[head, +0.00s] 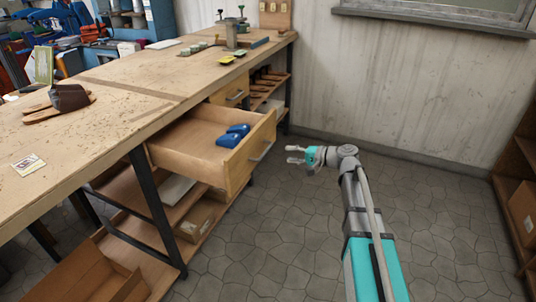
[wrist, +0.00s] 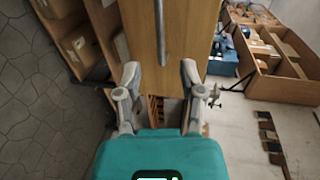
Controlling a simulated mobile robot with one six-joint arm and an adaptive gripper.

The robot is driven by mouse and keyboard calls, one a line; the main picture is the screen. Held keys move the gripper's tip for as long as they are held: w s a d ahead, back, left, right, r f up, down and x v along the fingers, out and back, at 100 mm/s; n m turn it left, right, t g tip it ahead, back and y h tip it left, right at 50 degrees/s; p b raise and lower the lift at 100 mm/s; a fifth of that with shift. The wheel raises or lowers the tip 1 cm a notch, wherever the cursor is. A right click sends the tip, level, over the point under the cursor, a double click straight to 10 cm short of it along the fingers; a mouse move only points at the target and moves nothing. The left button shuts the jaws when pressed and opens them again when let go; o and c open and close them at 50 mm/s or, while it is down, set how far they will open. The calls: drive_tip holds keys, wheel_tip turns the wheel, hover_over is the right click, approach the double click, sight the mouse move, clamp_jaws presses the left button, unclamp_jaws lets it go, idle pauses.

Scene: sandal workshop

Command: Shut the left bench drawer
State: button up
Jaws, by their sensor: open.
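The left bench drawer (head: 190,148) is pulled out from under the wooden workbench (head: 90,118). Its plain wood front (head: 238,172) carries a grey bar handle (head: 262,153). Blue objects (head: 233,136) lie inside it. My gripper (head: 290,154) is open and empty, to the right of the drawer front in the head view, with its fingers pointing toward it. The wrist view shows the drawer front (wrist: 178,75) beyond the spread fingers (wrist: 160,78), with the handle (wrist: 160,32) above the fingertips. I see no clear contact between fingers and front.
A second drawer (head: 232,93), farther along the bench, looks shut or nearly so. Lower shelves hold a cardboard box (head: 194,222). A bench leg (head: 158,215) stands near the open drawer. A shelf unit (head: 520,195) is at the right. Stone floor (head: 280,235) between is clear.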

sight(265, 151)
drive_tip(key=b+x, duration=0.2)
drive_tip(key=x, duration=0.8)
drive_tip(key=shift+a, duration=0.15)
clamp_jaws()
